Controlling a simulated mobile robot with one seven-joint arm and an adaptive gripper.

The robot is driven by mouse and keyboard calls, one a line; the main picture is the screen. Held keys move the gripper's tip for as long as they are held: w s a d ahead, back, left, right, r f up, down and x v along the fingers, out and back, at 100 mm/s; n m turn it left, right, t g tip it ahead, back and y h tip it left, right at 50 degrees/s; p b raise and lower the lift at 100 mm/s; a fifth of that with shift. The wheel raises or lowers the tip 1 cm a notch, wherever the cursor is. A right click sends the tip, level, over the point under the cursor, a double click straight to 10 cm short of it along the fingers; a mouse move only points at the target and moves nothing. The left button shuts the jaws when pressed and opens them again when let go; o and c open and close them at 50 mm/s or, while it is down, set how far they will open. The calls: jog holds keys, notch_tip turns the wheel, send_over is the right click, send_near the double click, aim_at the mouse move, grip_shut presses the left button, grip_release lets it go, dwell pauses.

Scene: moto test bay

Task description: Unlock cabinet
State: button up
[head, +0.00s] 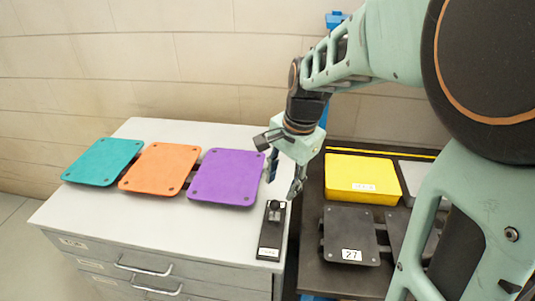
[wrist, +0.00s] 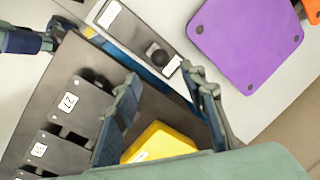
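The cabinet (head: 100,228) is light grey, with drawers and metal bar handles on its front. A narrow dark plate with a label, a lock-like device (head: 269,240), lies at the right edge of its top. My gripper (head: 284,181) is above the cabinet's right edge, just over and behind the knob. In the wrist view its two fingers (wrist: 160,76) are spread with nothing between them, and the knob lies beyond the fingertips. I cannot tell the knob's lock position.
Teal (head: 104,161), orange (head: 159,167) and purple (head: 227,177) plates lie on the cabinet top. On the right, a dark table (head: 318,268) holds a yellow bin (head: 360,178) and a black piece labelled 27 (head: 350,232). The cabinet top's front left is bare.

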aim_at(276, 202)
jog(key=f, duration=0.3)
jog(key=w+a+f, duration=0.1)
jog(key=f, duration=0.5)
jog(key=shift+w+a+f, duration=0.15)
jog(key=shift+a+f, duration=0.05)
jog(key=shift+f, duration=0.1)
grip_shut()
